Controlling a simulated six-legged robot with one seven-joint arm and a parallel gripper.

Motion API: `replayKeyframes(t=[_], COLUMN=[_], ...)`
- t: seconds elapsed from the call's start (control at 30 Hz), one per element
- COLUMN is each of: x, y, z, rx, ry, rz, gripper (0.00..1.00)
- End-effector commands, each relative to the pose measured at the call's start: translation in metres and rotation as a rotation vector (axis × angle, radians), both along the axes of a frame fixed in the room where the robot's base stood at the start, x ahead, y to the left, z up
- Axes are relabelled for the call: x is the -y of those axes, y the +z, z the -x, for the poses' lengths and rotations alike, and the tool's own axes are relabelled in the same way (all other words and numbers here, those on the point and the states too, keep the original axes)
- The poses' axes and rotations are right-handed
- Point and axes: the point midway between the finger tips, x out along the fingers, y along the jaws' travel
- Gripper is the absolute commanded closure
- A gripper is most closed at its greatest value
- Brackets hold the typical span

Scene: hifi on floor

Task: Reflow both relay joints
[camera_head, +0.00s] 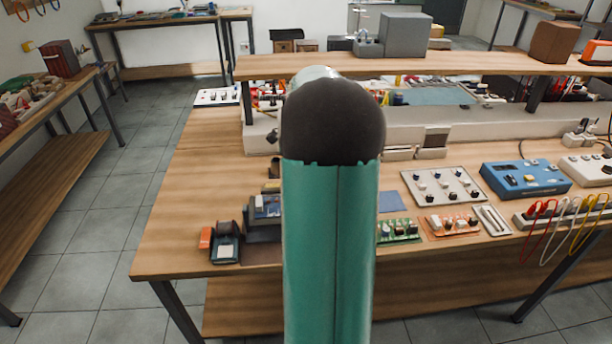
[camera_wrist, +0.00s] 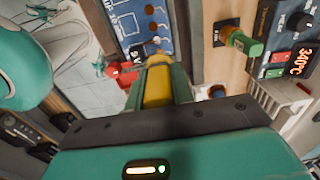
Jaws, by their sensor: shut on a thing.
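My gripper (camera_wrist: 158,82) shows in the wrist view with its green fingers shut on a yellow handle-like tool (camera_wrist: 157,86). The tool's working end is not clear in this view. Beyond it lies a blue panel (camera_wrist: 132,22) with white markings and brown round spots. A small dark block marked 5V (camera_wrist: 138,64) and a red part (camera_wrist: 120,74) are near the fingertips. A station with an orange 340°C display (camera_wrist: 298,62) stands at the right. I cannot pick out the relay joints. In the head view my arm hides the gripper and the bench's middle.
A green-topped plug-like part (camera_wrist: 240,42) stands right of the gripper. On the wooden bench (camera_head: 190,170) are a green board (camera_head: 399,232), an orange board (camera_head: 450,225), a knobbed panel (camera_head: 442,187) and a blue box (camera_head: 525,178). A shelf (camera_head: 450,65) spans behind.

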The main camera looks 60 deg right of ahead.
Motion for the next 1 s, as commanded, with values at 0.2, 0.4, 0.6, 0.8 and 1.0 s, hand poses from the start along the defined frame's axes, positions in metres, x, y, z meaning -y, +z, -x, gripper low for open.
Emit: replayKeyframes(t=[0.2,0.4,0.6,0.8,1.0], x=[-0.001,-0.001,-0.001,0.0,0.0], y=[-0.004,0.002,0.022,0.04,0.045], z=[0.001,0.001,0.0,0.0,0.0], rx=[-0.005,-0.005,-0.001,-0.001,-0.001], ry=[0.0,0.0,0.0,0.0,0.0], rz=[-0.007,-0.005,-0.002,-0.001,-0.002], gripper=[0.95,0.95,0.95,0.95,0.95])
